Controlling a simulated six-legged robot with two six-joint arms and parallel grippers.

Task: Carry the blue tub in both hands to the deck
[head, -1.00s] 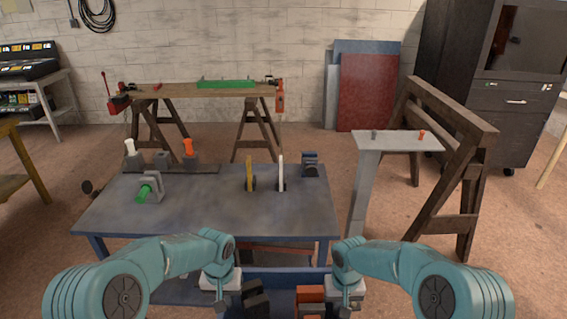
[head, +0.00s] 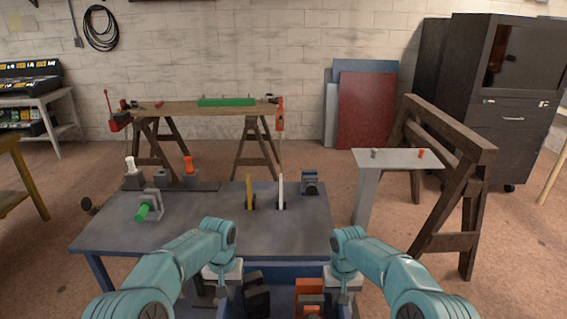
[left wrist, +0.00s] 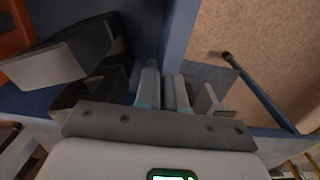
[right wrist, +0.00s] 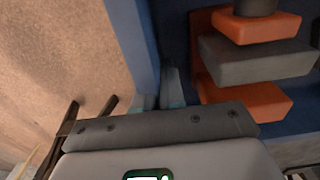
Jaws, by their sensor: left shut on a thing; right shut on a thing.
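The blue tub (head: 283,284) is at the bottom centre of the head view, between my two arms, its near part cut off by the frame. It holds dark blocks (head: 256,297) and orange and grey blocks (head: 309,288). My left gripper (head: 222,286) is shut on the tub's left wall, which runs between its fingers in the left wrist view (left wrist: 180,38). My right gripper (head: 346,288) is shut on the right wall, seen in the right wrist view (right wrist: 133,45). A blue-grey bench top (head: 215,228) lies just beyond the tub; I cannot tell whether this is the deck.
On the bench top stand a green-handled clamp (head: 147,207), a yellow upright (head: 249,194), a white upright (head: 281,190) and a dark block (head: 310,183). Its near middle is clear. A narrow grey stand (head: 385,158) and a wooden trestle (head: 450,170) stand to the right.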

